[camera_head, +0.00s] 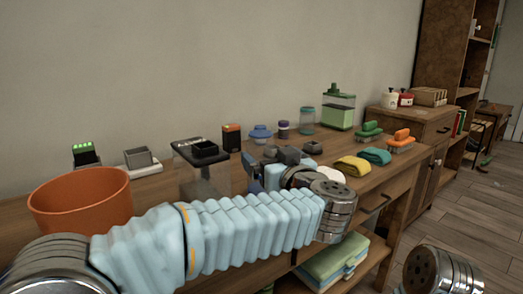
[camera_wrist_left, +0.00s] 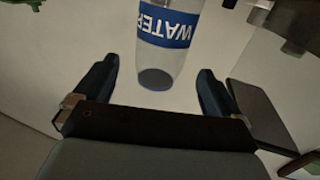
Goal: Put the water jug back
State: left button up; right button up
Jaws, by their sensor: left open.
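In the left wrist view, a clear water jug (camera_wrist_left: 165,45) with a blue label reading WATER upside down shows beyond my left gripper (camera_wrist_left: 160,90). The gripper's two dark fingers are spread wide. The jug's dark round end lies in line with the gap between them, and nothing is clamped. In the head view, my left gripper (camera_head: 283,155) is over the wooden table (camera_head: 150,192), beside a clear box with a black top (camera_head: 203,182). There the jug is mostly hidden by my gripper and arm, so I cannot make it out. My right gripper is not in view.
An orange pot (camera_head: 80,203) stands at the table's left. A green case (camera_head: 335,258) is on the shelf below. The floor at right is mostly clear.

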pick_arm(q)
jog(key=v, duration=0.5)
